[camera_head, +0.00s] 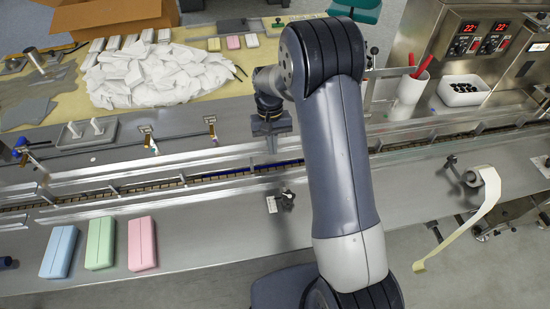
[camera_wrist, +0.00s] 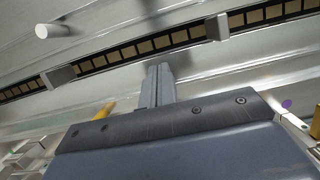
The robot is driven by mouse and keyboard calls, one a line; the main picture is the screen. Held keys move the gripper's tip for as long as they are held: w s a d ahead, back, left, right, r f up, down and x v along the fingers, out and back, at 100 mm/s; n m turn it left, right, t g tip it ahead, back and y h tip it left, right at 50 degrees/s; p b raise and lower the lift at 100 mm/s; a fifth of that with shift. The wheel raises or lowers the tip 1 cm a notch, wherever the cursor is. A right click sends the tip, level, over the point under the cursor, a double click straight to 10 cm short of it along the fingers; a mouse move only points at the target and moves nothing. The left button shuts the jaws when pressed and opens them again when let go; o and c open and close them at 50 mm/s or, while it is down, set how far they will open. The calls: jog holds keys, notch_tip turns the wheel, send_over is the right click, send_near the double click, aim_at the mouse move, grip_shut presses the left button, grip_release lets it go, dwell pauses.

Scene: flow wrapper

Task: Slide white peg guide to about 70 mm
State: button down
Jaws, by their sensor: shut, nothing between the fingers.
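My gripper (camera_head: 271,143) points down over the conveyor's rear rail, well to the right of the pegs. In the wrist view its fingers (camera_wrist: 158,84) are together, with nothing between them. A pale round rod end (camera_wrist: 52,30) shows at upper left there; I cannot tell which part it is. No readable scale shows.
The conveyor channel (camera_head: 200,180) runs across the middle. Blue (camera_head: 59,252), green (camera_head: 100,243) and pink (camera_head: 142,243) packs lie on the front deck. A small clamp knob (camera_head: 286,199) stands front of the channel. A white heap (camera_head: 160,75) lies behind.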

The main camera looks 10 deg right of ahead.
aim_at(276, 171)
jog(key=shift+x, duration=1.05)
jog(key=shift+s+r+p, duration=0.2)
jog(key=shift+s+p, duration=0.35)
jog(key=shift+s, duration=0.6)
jog(key=shift+s+d+f, duration=0.1)
jog(key=shift+s, duration=0.7)
jog(key=shift+s, duration=0.1)
